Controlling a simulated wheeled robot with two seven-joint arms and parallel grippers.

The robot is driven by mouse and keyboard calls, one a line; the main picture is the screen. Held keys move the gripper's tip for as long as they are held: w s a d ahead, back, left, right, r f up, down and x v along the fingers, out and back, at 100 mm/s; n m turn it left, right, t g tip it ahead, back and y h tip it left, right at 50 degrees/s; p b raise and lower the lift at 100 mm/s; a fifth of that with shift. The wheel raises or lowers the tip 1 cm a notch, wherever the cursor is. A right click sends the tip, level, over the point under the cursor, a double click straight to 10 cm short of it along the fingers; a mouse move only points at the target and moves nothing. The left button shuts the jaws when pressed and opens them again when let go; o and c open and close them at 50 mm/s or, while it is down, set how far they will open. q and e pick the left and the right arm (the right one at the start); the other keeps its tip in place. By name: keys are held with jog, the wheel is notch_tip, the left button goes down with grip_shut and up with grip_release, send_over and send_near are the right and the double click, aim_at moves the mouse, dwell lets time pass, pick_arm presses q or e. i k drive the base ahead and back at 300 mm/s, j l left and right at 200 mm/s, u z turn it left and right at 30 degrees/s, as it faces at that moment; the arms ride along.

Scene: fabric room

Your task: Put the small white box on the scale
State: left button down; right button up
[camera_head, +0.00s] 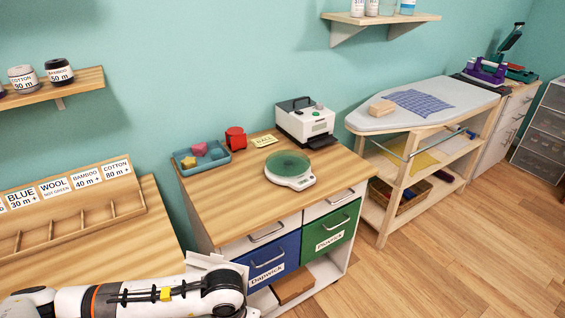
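The scale (290,170) is white with a round green plate. It stands on the wooden top of the drawer cabinet, and its plate looks empty. I cannot make out a small white box with certainty. My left arm comes in from the lower left, its white wrist low in front of the cabinet. A pale angular piece (212,262) shows at its end; I cannot tell whether it is part of my gripper or something else. The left fingertips are hidden. My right gripper is not in view.
A white device (305,121), a red object (236,138), a yellow note (265,141) and a blue tray (215,160) share the cabinet top (230,200). Below are blue (272,261) and green (329,234) drawers. An ironing board (420,105) stands right; a wooden rack (75,220) left.

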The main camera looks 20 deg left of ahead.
aim_at(294, 164)
jog(key=i+l+u, duration=0.1)
jog(key=u, duration=0.25)
jog(key=i+l+u, duration=0.1)
jog(key=u, duration=0.3)
jog(key=l+u, duration=0.35)
jog(key=i+l+u, duration=0.15)
jog(key=l, duration=0.45)
jog(key=i+l+u, duration=0.2)
jog(key=l, duration=0.45)
jog(key=i+l+u, duration=0.15)
jog(key=l, duration=0.45)
jog(key=l+u, duration=0.15)
jog(key=l, duration=0.5)
